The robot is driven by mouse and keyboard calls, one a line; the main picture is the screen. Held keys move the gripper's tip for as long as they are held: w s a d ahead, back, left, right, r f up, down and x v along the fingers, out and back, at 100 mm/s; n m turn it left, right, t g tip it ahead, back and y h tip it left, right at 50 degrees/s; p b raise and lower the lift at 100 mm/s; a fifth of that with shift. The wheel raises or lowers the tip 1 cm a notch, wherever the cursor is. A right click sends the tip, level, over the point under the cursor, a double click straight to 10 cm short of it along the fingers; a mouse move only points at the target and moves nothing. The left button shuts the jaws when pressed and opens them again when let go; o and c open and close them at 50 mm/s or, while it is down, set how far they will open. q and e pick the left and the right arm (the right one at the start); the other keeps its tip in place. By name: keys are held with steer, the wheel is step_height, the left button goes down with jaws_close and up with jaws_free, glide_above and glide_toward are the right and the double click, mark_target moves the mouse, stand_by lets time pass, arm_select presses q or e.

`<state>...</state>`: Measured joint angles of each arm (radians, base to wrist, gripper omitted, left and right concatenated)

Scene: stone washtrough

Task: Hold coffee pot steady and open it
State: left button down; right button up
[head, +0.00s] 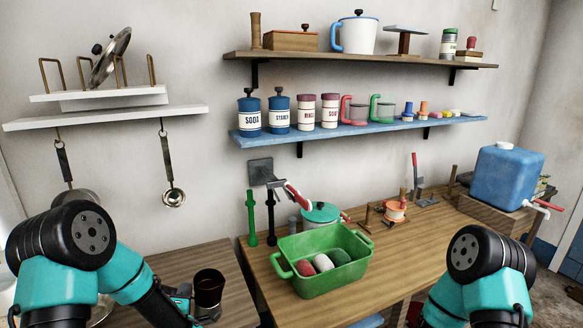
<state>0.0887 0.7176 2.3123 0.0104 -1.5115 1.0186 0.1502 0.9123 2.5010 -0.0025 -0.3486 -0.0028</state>
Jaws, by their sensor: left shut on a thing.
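A dark brown, round vessel (208,292), which looks like the coffee pot, stands upright at the bottom left, over the lower wooden top. Its upper end shows a dark round rim; I cannot make out a lid. My left gripper (190,301) is at its left side and shut on it; the fingertips are partly hidden. My right arm comes in at the bottom right, but its gripper is outside the picture.
A green basin (322,275) with several coloured lumps stands on the wooden counter (420,240) to the right. Behind it are a teal-lidded pot (321,213) and a tap (276,184). A blue water tank (505,176) is at far right. Shelves hang above.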

mark_target(215, 299)
arm_select(q)
steer(key=d+m+h, duration=0.1)
steer(key=d+h, duration=0.1)
steer(key=d, duration=0.1)
steer(key=d+r+m+h, duration=0.1)
steer(key=d+m+h, duration=0.1)
steer(key=d+h, duration=0.1)
steer(key=s+d+m+h, duration=0.1)
steer(key=d+h, duration=0.1)
steer(key=d, duration=0.2)
steer(key=shift+s+d+r+m+g, duration=0.1)
steer(key=shift+d+r+m+g, duration=0.3)
steer(key=s+d+r+m+g+h, duration=0.1)
steer(key=s+d+m+h, duration=0.1)
steer(key=d, duration=0.3)
steer(key=s+d+r+m+g+h, duration=0.1)
steer(key=s+d+m+g+h, duration=0.1)
steer(key=d, duration=0.4)
steer(key=s+h, duration=0.1)
steer(key=h, duration=0.1)
steer(key=shift+d+r+m+h, duration=0.3)
steer(key=shift+s, duration=0.1)
